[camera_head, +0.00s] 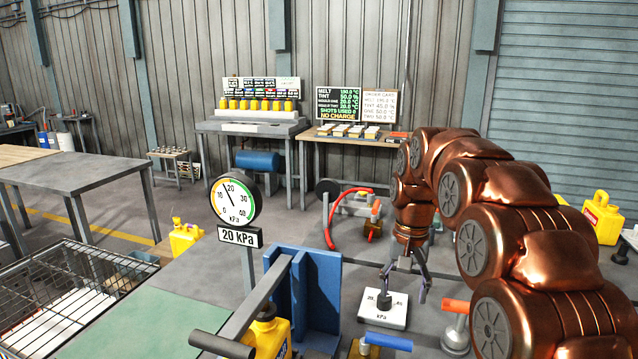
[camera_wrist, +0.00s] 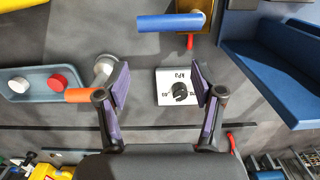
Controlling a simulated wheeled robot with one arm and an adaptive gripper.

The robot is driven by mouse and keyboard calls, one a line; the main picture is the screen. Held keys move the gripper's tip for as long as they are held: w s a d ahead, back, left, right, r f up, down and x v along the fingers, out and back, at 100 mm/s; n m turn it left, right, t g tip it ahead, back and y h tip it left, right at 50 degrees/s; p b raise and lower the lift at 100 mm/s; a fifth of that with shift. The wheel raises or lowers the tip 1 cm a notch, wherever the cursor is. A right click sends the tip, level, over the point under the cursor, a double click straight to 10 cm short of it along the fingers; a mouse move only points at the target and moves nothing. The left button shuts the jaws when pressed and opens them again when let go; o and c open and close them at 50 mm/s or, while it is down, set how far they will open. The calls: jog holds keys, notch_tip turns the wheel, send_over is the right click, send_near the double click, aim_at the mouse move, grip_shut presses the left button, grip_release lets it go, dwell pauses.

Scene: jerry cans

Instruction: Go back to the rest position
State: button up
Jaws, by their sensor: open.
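My gripper (camera_head: 405,285) hangs at the end of my copper-coloured arm, above the bench on the right of the head view. Its two fingers are spread with nothing between them. In the wrist view my gripper (camera_wrist: 164,90) is also open. A white plate marked kPa with a black knob (camera_head: 384,300) lies just below the fingers in the head view. In the wrist view the knob (camera_wrist: 180,91) shows between the fingers, nearer the right one. I cannot tell whether a finger touches it.
An orange-handled valve (camera_head: 456,307) and a blue-handled valve (camera_head: 388,341) stand close by. A blue bracket (camera_head: 315,290) rises left of the gripper, with a yellow jerry can (camera_head: 268,335) beside it. A gauge (camera_head: 235,200) stands behind. The wrist view shows a button tray (camera_wrist: 38,83).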

jog(key=s+f+n+p, duration=0.1)
jog(key=s+p, duration=0.1)
jog(key=s, duration=1.6)
jog(key=s+d+f+n+g+p, duration=0.1)
jog(key=s+f+n+p, duration=0.1)
jog(key=s, duration=1.6)
jog(key=shift+s+n, duration=0.15)
jog(key=shift+n, duration=0.15)
